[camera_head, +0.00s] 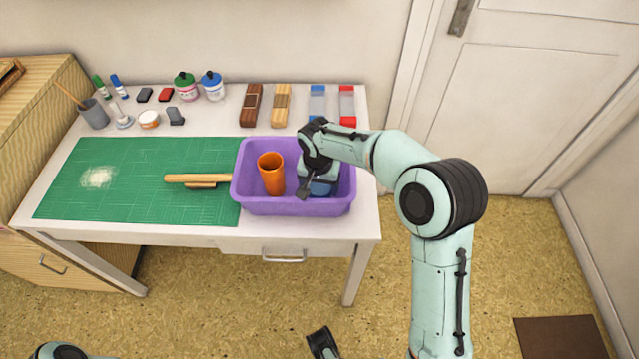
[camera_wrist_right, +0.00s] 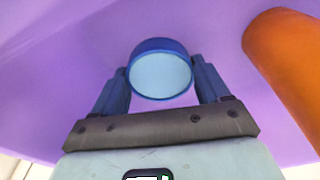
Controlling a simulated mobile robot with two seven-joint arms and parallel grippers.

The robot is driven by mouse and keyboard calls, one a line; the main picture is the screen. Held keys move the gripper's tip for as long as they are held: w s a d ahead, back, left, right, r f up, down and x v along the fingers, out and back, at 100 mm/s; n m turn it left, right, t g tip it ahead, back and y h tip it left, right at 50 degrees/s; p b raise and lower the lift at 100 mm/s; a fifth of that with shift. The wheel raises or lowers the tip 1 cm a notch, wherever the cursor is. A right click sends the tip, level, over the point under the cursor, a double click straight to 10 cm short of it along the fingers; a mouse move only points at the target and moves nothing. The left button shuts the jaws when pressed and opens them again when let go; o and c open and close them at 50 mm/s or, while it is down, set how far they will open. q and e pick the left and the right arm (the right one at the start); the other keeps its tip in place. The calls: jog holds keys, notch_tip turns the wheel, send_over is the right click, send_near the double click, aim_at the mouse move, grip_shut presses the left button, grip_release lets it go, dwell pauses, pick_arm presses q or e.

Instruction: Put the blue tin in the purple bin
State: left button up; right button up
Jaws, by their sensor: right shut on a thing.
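The blue tin, with a pale blue round face and darker blue rim, shows in the right wrist view (camera_wrist_right: 160,76) between my fingers. In the head view the tin (camera_head: 321,188) shows partly below my right gripper (camera_head: 318,180), inside the purple bin (camera_head: 290,207). My right gripper is shut on the tin, with a finger on each side. I cannot tell whether the tin touches the bin floor. A dark part of what looks like my left gripper (camera_head: 322,343) shows at the bottom edge; its fingers cannot be made out.
A wooden tool (camera_head: 197,179) lies on the green mat (camera_head: 130,200) and reaches the bin's left side. Bottles, blocks and stamps line the table's back.

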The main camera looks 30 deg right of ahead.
aim_at(318, 192)
jog(key=o, duration=1.2)
jog(key=shift+r, duration=0.3)
jog(key=r, duration=0.4)
jog(key=r+p, duration=0.1)
jog(key=r, duration=0.2)
jog(key=s+a+r+p, duration=0.1)
jog(key=r, duration=0.3)
jog(key=shift+r, duration=0.3)
